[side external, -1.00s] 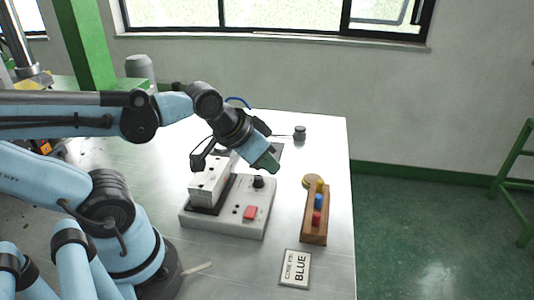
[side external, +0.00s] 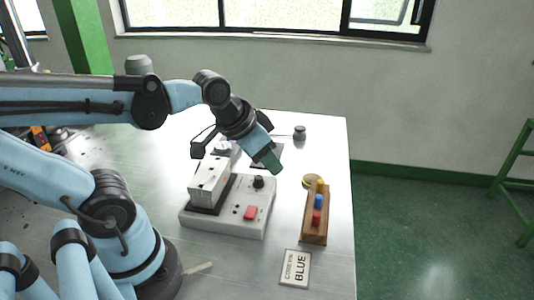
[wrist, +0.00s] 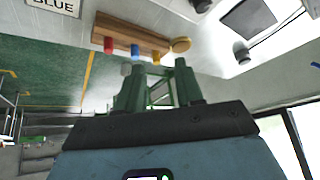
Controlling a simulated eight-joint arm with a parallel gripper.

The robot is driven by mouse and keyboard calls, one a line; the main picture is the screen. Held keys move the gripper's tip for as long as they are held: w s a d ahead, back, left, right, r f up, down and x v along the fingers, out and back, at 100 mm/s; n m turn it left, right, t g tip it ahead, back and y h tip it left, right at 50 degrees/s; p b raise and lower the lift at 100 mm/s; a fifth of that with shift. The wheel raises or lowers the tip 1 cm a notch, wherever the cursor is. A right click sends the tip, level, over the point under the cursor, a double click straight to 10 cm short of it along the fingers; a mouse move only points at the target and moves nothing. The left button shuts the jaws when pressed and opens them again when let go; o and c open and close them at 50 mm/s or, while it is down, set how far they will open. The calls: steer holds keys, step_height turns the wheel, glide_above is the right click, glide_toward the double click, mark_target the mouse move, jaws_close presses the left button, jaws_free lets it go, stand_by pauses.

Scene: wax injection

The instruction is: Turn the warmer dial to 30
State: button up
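The warmer (side external: 225,222) is a pale grey box on the table, with a white block on its left part and a red button in front. Its dial (side external: 258,182) is a small black upright knob at the back right of the box. The dial's number marks are too small to read. A black knob, seemingly the dial (wrist: 201,4), shows at the top edge of the wrist view. My gripper (side external: 271,165) has green fingers and is above and slightly right of the dial, apart from it. In the wrist view the fingers (wrist: 158,82) stand apart with nothing held between them.
A wooden rack (side external: 314,228) with red, blue and yellow pegs stands right of the warmer, by a gold disc (side external: 312,181). A card reading BLUE (side external: 295,269) lies in front. A dark pad (side external: 268,152) and a small grey weight (side external: 299,133) are behind.

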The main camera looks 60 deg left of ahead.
mark_target(259, 177)
steer(key=shift+o, duration=1.2)
steer(key=w+a+r+m+g, duration=0.2)
steer(key=a+m+g, duration=0.2)
steer(key=a, duration=0.3)
steer(key=shift+w+r+m+g, duration=0.15)
steer(key=shift+r+m+g, duration=0.15)
steer(key=shift+g, duration=0.5)
steer(key=shift+m+g, duration=0.3)
steer(key=shift+a+f, duration=0.2)
steer(key=shift+f, duration=5.85)
jaws_close()
